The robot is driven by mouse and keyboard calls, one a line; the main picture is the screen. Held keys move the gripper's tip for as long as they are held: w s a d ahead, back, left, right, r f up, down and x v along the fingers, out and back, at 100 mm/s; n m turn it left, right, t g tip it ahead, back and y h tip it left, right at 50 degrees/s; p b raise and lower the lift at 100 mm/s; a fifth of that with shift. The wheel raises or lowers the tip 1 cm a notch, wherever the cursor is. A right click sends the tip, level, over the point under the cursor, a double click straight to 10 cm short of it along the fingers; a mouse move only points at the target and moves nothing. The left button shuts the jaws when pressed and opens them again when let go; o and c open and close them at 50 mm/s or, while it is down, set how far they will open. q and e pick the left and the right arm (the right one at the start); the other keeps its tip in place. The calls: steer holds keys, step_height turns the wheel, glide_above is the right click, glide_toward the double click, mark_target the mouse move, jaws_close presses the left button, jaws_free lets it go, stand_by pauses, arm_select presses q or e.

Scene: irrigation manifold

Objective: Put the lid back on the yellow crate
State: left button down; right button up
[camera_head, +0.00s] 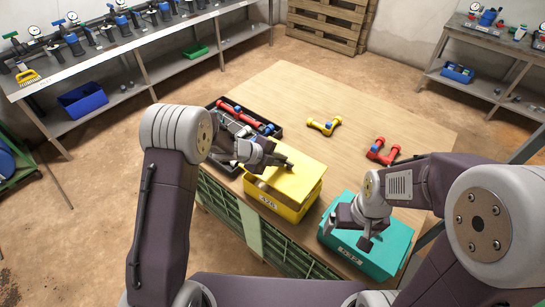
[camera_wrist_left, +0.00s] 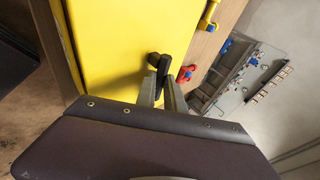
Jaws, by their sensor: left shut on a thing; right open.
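The yellow crate (camera_head: 289,207) stands near the front edge of the wooden table, with a label on its front. Its yellow lid (camera_head: 301,178) is over the crate's top and also fills much of the left wrist view (camera_wrist_left: 120,40). Part of the crate's opening seems to show at the left, so the lid looks offset or raised; its exact contact is unclear. My left gripper (camera_head: 284,163) is shut on the lid's black handle (camera_wrist_left: 157,62). My right gripper (camera_head: 356,228) is open and empty above the teal crate (camera_head: 391,243).
A black tray (camera_head: 220,161) with red and blue fittings lies left of the yellow crate. A yellow pipe piece (camera_head: 324,127) and a red one (camera_head: 381,153) lie behind on the table (camera_head: 350,95). The table's far part is clear.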

mark_target(275, 170)
arm_select(q)
step_height(275, 170, down, 5)
steer(key=b, duration=0.5)
steer(key=shift+f+b, duration=0.45)
steer(key=shift+f, duration=0.25)
steer(key=shift+r+p, duration=0.15)
steer(key=shift+p, duration=0.15)
steer(key=shift+f, duration=0.2)
stand_by(0.7)
stand_by(0.5)
steer(key=c, duration=0.9)
jaws_free()
steer(key=shift+s, duration=0.1)
steer(key=shift+f, duration=0.15)
